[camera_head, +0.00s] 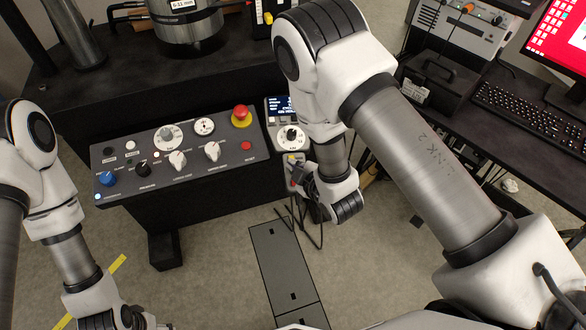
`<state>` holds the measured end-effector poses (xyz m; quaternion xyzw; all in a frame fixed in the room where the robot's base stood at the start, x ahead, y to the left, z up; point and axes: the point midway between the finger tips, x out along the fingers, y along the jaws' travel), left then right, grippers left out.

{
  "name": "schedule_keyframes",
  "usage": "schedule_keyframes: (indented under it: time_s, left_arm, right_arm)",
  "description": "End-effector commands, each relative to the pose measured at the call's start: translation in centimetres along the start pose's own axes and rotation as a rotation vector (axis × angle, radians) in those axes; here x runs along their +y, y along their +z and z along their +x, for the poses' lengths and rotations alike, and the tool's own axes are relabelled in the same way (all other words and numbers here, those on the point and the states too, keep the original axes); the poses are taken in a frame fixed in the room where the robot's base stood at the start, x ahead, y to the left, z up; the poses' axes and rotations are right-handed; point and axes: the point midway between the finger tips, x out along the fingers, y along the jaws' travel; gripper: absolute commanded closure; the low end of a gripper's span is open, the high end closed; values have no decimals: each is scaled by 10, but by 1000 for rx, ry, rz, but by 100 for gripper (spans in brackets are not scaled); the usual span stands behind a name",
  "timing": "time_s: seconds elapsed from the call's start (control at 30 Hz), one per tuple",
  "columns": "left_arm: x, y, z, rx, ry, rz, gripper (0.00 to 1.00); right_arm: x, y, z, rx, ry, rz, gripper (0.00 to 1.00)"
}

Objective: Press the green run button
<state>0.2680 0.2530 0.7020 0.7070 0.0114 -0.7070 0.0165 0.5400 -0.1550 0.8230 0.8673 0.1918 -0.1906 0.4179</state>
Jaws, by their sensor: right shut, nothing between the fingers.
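I cannot make out a green button; it may be hidden behind my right gripper. A narrow control box (279,104) with a blue display and a round dial stands to the right of the sloped control panel (226,171). Below its dial, a grey lower part shows small yellow and red spots. My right gripper (298,177) is shut and empty, right in front of this lower part and covering some of it. I cannot tell whether it touches. My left gripper (137,318) is at the bottom left edge, partly cut off, far from the box.
A black table with a keyboard (532,117) and a red-screened monitor (562,38) is at right. Open floor with a dark plate (281,262) lies in front.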

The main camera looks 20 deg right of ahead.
Motion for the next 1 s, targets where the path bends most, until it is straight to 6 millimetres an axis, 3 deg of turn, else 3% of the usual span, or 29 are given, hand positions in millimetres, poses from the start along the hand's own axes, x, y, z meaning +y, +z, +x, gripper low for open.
schedule_keyframes:
  time_s: [1.0]
  left_arm:
    - [0,0,12,0,0,0,38]
  right_arm:
    - [-7,7,9,0,0,0,100]
